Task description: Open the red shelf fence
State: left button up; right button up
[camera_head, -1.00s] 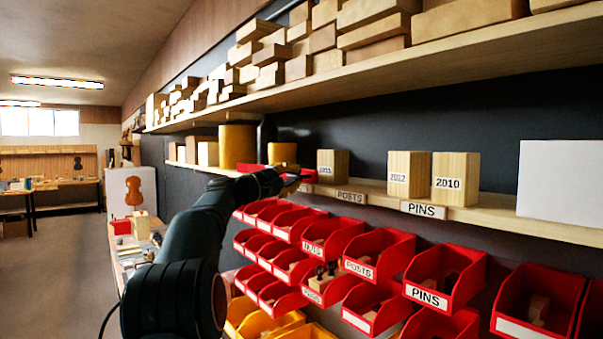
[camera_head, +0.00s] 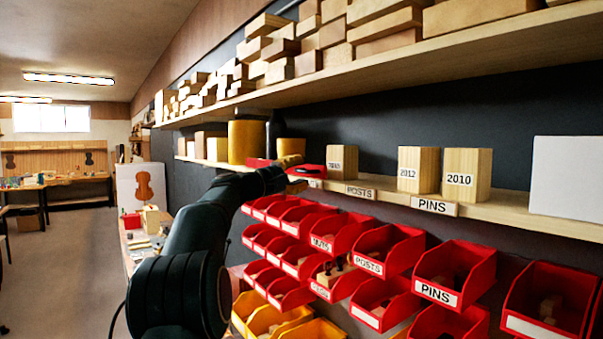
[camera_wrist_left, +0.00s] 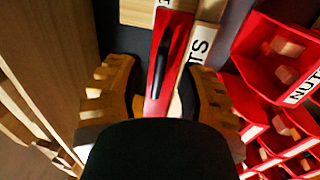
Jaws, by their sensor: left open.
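The red shelf fence (camera_head: 306,171) is a red bar at the front edge of the middle shelf. In the head view my arm hides part of it. In the left wrist view it is a red bar (camera_wrist_left: 172,40) with a dark slot along it. My left gripper (camera_head: 294,184) is at the shelf edge beside the red bar. In the left wrist view its tan, ridged fingers (camera_wrist_left: 160,95) are open, one on each side of the bar. I cannot tell whether they touch it. My right gripper is not in view.
Wooden blocks (camera_head: 341,161) and tan cylinders (camera_head: 246,141) stand on the middle shelf (camera_head: 510,212). Red bins (camera_head: 455,275) hang close below it. A shelf of wood pieces (camera_head: 400,82) is above. The floor (camera_head: 55,260) at left is open.

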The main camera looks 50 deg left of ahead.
pick_arm(q)
jog(key=s+f, duration=0.1)
jog(key=s, duration=1)
jog(key=shift+a+f, duration=0.35)
jog(key=shift+a, duration=0.05)
